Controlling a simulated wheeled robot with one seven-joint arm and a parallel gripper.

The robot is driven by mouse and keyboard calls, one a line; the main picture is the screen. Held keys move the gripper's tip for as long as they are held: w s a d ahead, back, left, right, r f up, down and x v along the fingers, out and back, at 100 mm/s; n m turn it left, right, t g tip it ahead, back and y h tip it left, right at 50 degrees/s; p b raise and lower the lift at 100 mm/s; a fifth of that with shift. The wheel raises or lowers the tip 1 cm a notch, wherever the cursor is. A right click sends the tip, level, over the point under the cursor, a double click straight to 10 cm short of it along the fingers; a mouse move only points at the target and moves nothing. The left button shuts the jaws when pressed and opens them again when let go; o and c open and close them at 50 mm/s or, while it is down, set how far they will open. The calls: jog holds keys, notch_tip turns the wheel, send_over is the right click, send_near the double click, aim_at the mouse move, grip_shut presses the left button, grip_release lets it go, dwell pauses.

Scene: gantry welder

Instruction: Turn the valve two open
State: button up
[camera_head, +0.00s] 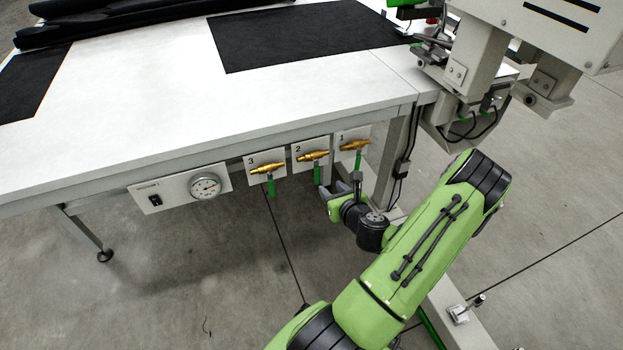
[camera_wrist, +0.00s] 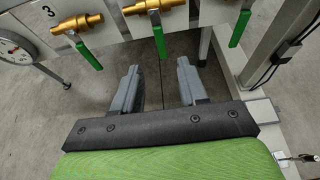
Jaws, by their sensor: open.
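Valve two (camera_head: 313,156) is a brass valve on a white plate marked 2, under the table edge, between valves 3 and 1. Its green lever (camera_head: 317,174) hangs down. In the wrist view its lever (camera_wrist: 158,35) also hangs down at top centre, and its brass body (camera_wrist: 150,6) is cut by the top edge. My gripper (camera_head: 333,190) is just below and in front of valve two. In the wrist view my gripper (camera_wrist: 158,72) is open and empty, its two grey fingers apart. The lever's end shows above the gap between them, not touching a finger.
Valve 3 (camera_head: 267,169) and valve 1 (camera_head: 354,145) flank valve two closely, their green levers hanging down. A pressure gauge (camera_head: 205,186) and switch panel are left. A table leg and cables (camera_head: 402,168) stand right. Floor below the valves is open.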

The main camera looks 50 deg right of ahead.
aim_at(317, 175)
jog(key=x, duration=1.2)
jog(key=shift+w+d+f, duration=0.2)
jog(key=shift+w+f, duration=0.05)
jog(key=shift+w, duration=0.05)
grip_shut()
